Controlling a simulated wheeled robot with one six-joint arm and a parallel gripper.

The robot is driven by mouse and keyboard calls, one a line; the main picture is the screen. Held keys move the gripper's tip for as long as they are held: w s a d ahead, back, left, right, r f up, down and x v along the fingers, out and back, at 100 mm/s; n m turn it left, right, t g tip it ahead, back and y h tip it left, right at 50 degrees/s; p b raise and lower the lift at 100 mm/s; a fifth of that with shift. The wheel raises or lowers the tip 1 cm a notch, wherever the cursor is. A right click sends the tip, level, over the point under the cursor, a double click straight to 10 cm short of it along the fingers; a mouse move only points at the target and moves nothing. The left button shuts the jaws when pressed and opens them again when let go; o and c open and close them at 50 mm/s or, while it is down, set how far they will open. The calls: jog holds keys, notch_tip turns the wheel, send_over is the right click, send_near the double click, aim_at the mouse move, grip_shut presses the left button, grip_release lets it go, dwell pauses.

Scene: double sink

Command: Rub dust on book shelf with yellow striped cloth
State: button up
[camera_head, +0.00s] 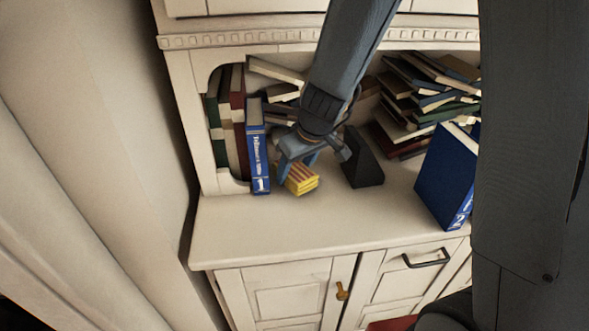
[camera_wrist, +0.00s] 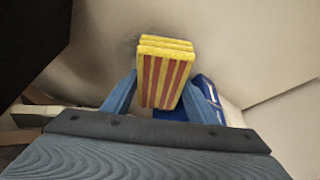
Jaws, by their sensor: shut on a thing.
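The yellow striped cloth (camera_head: 302,181) is a folded yellow block with red-brown stripes. My gripper (camera_head: 298,165) is shut on it, just above or at the cream shelf surface (camera_head: 300,222); I cannot tell if the cloth touches it. In the wrist view the cloth (camera_wrist: 163,74) sits between the two blue fingers of my gripper (camera_wrist: 160,92), its striped side facing me. No dust is clearly visible; a patch around the cloth may be hidden by the gripper.
A blue book (camera_head: 258,150) stands close left of the cloth. A dark wedge-shaped object (camera_head: 362,163) stands to its right. Another blue book (camera_head: 446,177) leans further right. Piled books (camera_head: 425,95) fill the back right. The front of the shelf is clear, above cabinet doors (camera_head: 290,295).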

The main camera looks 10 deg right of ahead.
aim_at(295, 168)
jog(key=shift+f+b, duration=0.95)
jog(key=shift+b, duration=0.15)
dwell(0.3)
jog(key=shift+d+r+b, duration=0.1)
jog(key=shift+d+b, duration=1.1)
jog(key=shift+d, duration=0.9)
jog(key=shift+d+b, duration=1.35)
jog(key=shift+d, duration=0.55)
jog(key=shift+a+f+p, duration=0.2)
jog(key=shift+a+p, duration=0.1)
jog(key=shift+a, duration=1.75)
jog(key=shift+a+p, duration=0.8)
jog(key=shift+a, duration=1.2)
jog(key=shift+r, duration=0.15)
jog(key=shift+r+p, duration=2.45)
jog(key=shift+r, duration=0.5)
